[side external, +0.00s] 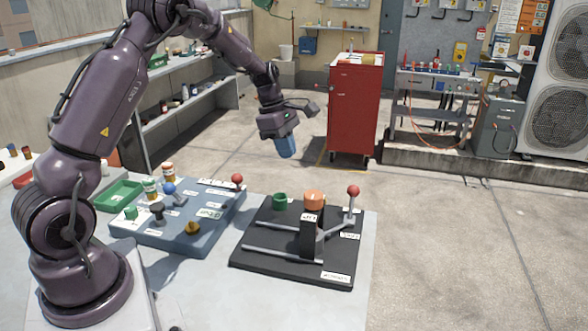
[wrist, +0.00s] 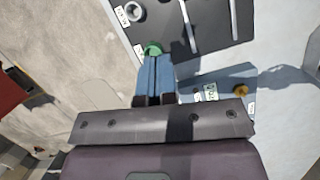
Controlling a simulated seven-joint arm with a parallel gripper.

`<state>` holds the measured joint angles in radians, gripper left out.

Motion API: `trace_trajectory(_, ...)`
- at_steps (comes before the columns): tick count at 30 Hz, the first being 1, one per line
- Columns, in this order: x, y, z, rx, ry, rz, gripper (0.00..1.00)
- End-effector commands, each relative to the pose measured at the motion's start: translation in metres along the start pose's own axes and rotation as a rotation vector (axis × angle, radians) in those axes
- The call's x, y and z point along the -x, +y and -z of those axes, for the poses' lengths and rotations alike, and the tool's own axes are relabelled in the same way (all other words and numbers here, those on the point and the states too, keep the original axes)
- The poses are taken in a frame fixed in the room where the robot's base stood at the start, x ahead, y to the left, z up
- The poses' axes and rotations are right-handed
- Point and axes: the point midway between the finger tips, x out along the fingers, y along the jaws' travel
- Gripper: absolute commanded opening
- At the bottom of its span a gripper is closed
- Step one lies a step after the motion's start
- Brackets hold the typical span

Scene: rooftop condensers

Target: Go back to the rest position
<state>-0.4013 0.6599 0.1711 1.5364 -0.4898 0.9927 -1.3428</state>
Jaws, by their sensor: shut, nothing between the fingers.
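My gripper (side external: 287,146) has blue fingers and is shut with nothing between them. In the side external view it hangs in the air above and behind the black fixture board (side external: 260,265), apart from everything. In the wrist view the closed fingers (wrist: 155,66) point toward the black board (wrist: 215,40). A green ring (wrist: 152,48) shows just past the fingertips there.
The black board carries a green ring (side external: 280,200), an orange knob (side external: 313,198) and a red-ball lever (side external: 353,191). A blue-grey panel (side external: 175,238) with knobs and a green tray (side external: 118,195) stand nearer my base. A red cabinet (side external: 354,105) stands on the floor behind.

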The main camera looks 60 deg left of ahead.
Motion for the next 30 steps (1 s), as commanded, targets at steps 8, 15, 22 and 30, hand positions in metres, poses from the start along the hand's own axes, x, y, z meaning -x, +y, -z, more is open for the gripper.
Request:
trace_trajectory(8, 0.019, 0.0, 0.0, 0.002, 0.001, -0.001, 0.0)
trace_trajectory(15, 0.019, 0.0, 0.0, 0.002, 0.0, -0.001, 0.0)
trace_trajectory(22, 0.019, 0.0, 0.0, -0.021, 0.0, -0.001, 0.0)
trace_trajectory(30, 0.009, -0.023, 0.012, -0.356, 0.044, 0.053, 0.0)
